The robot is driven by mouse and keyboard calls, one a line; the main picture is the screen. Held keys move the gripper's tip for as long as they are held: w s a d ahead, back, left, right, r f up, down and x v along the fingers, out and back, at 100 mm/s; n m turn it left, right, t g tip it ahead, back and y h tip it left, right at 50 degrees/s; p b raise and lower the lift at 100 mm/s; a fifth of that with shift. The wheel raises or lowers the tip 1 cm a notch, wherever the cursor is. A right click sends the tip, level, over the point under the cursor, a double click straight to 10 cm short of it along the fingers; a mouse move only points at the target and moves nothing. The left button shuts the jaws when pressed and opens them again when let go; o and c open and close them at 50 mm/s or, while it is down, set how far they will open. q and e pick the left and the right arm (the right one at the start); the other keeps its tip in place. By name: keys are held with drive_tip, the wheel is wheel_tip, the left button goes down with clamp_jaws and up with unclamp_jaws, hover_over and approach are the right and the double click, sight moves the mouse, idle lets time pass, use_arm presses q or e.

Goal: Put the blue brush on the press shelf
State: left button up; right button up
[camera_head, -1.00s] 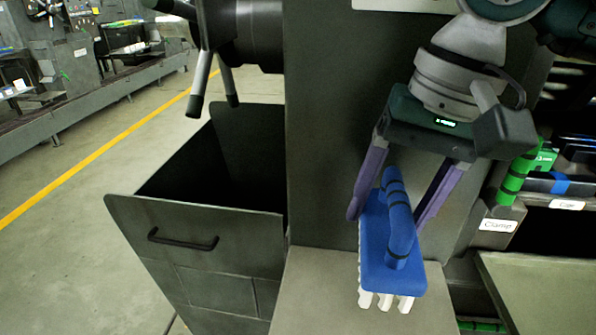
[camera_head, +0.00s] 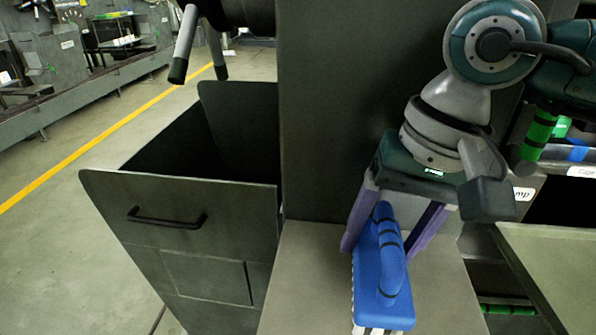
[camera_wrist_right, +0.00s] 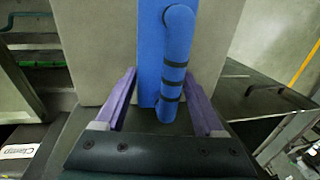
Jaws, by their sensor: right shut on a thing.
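The blue brush (camera_head: 380,275) has a blue block, a raised handle with black bands and white bristles underneath. My right gripper (camera_head: 384,243), with purple fingers, is shut on the brush from behind. In the right wrist view the brush (camera_wrist_right: 172,65) extends away between the fingers (camera_wrist_right: 165,90). The press shelf (camera_head: 300,285) is the flat grey surface in front of the dark upright panel. The brush is over this shelf, bristles down; I cannot tell whether they touch it. My left gripper is out of view.
An open dark bin (camera_head: 185,205) with a handle stands left of the shelf. Dark levers (camera_head: 185,45) hang at the top left. A green-banded tool (camera_head: 537,135) and a labelled rack are at the right, above a grey tray (camera_head: 560,270). The shelf's left part is bare.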

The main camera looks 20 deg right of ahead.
sight(403, 246)
drive_tip(key=shift+f, duration=0.2)
drive_tip(key=o, duration=1.4)
drive_tip(key=shift+o, duration=0.2)
drive_tip(key=shift+r, duration=0.1)
drive_tip(key=shift+r, duration=0.2)
wheel_tip(403, 246, up, 12)
drive_tip(key=s+d, duration=0.1)
drive_tip(key=d, duration=0.1)
drive_tip(key=shift+s+f+b, duration=0.2)
drive_tip(key=shift+b, duration=0.2)
